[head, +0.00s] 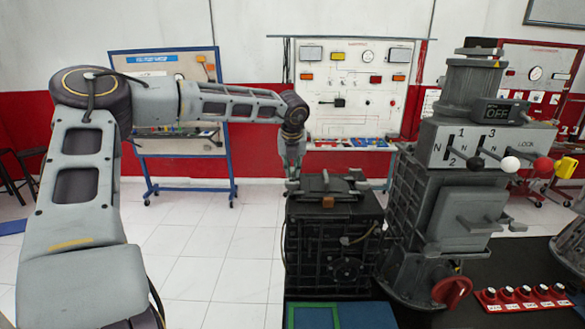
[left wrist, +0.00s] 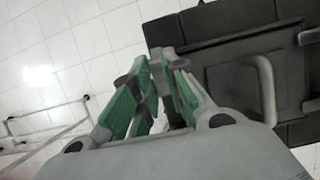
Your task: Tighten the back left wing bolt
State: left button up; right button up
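The dark engine block (head: 330,245) stands in the middle of the head view, with a lidded top that carries small grey fittings. My left arm reaches over from the left, and my left gripper (head: 293,165) points down at the lid's back left corner, where the back left wing bolt would be. In the left wrist view the green-padded fingers (left wrist: 162,72) converge at the lid's edge. A small grey piece shows between their tips, probably the wing bolt, but whether they press on it is unclear. My right gripper is not seen.
A grey handle (left wrist: 265,88) rises from the lid close to the fingers. A tall grey engine unit (head: 460,190) with levers stands at right. A red switch strip (head: 525,297) and a green-edged blue tray (head: 312,314) lie in front. Open floor is at left.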

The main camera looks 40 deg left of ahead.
pick_arm(q)
grip_shut()
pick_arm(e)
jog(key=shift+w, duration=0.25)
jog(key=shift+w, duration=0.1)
